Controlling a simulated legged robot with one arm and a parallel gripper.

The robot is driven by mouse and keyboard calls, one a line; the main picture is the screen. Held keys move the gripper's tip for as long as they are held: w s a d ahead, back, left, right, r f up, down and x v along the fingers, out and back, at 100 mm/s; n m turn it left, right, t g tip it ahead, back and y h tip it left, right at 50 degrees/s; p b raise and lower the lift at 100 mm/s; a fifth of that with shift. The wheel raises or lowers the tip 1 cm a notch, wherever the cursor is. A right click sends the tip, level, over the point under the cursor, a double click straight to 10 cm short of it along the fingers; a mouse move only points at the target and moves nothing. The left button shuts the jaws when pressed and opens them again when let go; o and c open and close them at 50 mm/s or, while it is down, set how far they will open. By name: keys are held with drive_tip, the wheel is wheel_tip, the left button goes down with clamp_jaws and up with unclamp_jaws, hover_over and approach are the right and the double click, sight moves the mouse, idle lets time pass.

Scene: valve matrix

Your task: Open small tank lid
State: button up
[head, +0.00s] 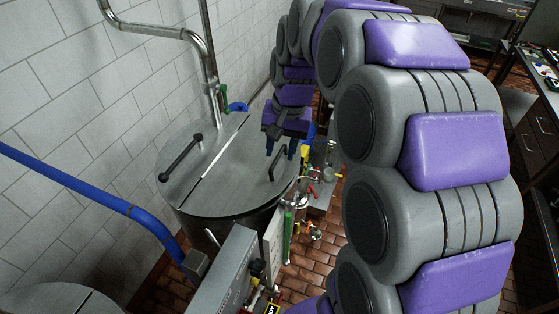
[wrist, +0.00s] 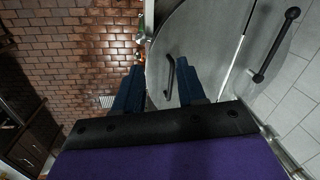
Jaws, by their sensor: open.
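A round grey metal tank (head: 232,212) has a flat lid split into two halves by a bright straight seam. The right lid half (head: 245,175) carries a dark bar handle (head: 277,164), and the left half carries a longer black handle (head: 181,157). Both halves lie flat. My gripper (head: 280,152) is open above the right half, its blue fingers pointing down near the right handle. In the wrist view, my gripper (wrist: 160,74) has the right handle (wrist: 170,77) between its fingers, closer to the right finger. Contact cannot be told.
A metal pipe (head: 205,50) with a green-blue valve (head: 230,105) stands behind the tank. A blue pipe (head: 90,190) crosses at left. Coloured valves and fittings (head: 312,195) crowd the tank's right side. Another round lid (head: 60,300) shows at lower left.

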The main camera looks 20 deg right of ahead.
drive_tip(key=shift+n, duration=0.5)
drive_tip(key=s, duration=0.1)
drive_tip(key=s+a, duration=0.1)
drive_tip(key=s, duration=0.1)
drive_tip(key=shift+s+a+f, duration=0.15)
drive_tip(key=shift+s+f, duration=0.1)
drive_tip(key=shift+s, duration=0.15)
